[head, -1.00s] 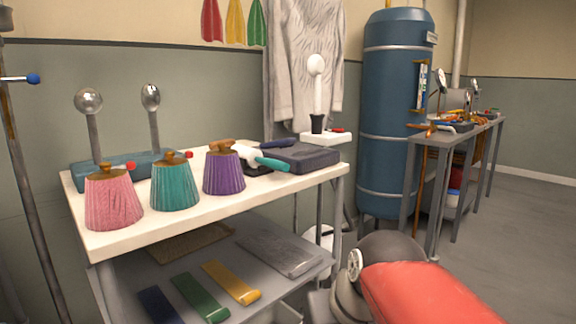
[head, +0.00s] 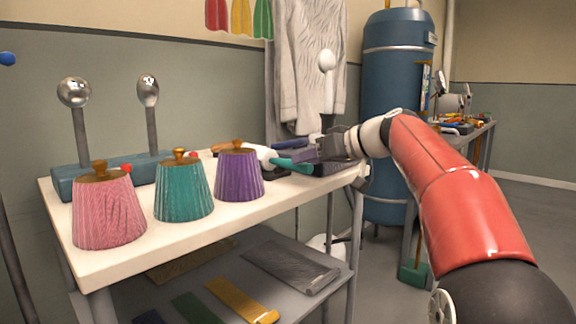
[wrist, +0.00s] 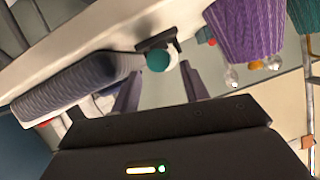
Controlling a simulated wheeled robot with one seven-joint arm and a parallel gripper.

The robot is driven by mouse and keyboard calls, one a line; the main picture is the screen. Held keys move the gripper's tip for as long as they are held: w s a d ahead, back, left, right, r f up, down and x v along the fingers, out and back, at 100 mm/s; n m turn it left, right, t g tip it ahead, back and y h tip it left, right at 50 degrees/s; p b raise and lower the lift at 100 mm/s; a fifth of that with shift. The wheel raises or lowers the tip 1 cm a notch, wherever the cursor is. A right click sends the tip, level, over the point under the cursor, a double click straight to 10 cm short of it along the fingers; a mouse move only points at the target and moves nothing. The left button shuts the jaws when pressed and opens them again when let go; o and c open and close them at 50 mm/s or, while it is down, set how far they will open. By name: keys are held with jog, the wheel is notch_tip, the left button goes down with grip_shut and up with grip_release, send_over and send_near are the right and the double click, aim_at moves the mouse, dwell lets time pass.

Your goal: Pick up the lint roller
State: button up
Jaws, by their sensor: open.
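The lint roller has a white head (head: 262,154) and a teal handle (head: 290,163). It lies on the white table top (head: 210,214), beside the purple pleated shade. In the wrist view the rounded teal handle end (wrist: 158,60) shows just beyond the gap between my fingers; the rest of the roller is mostly hidden. My gripper (head: 312,150) is open and empty, close to the handle end at the right of the table. In the wrist view my gripper (wrist: 161,72) has its two fingers spread. I cannot tell whether either finger touches the handle.
Pink (head: 108,212), teal (head: 183,190) and purple (head: 239,175) shades stand on the table. A dark ribbed block (wrist: 75,80) lies close beside my gripper. A lower shelf (head: 225,275) holds coloured strips. A blue tank (head: 392,80) stands behind.

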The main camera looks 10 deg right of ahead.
aim_at(276, 161)
jog(key=x, duration=0.4)
jog(key=shift+w+a+f, duration=0.15)
jog(key=shift+a+f, duration=0.05)
jog(key=shift+a, duration=0.1)
grip_shut()
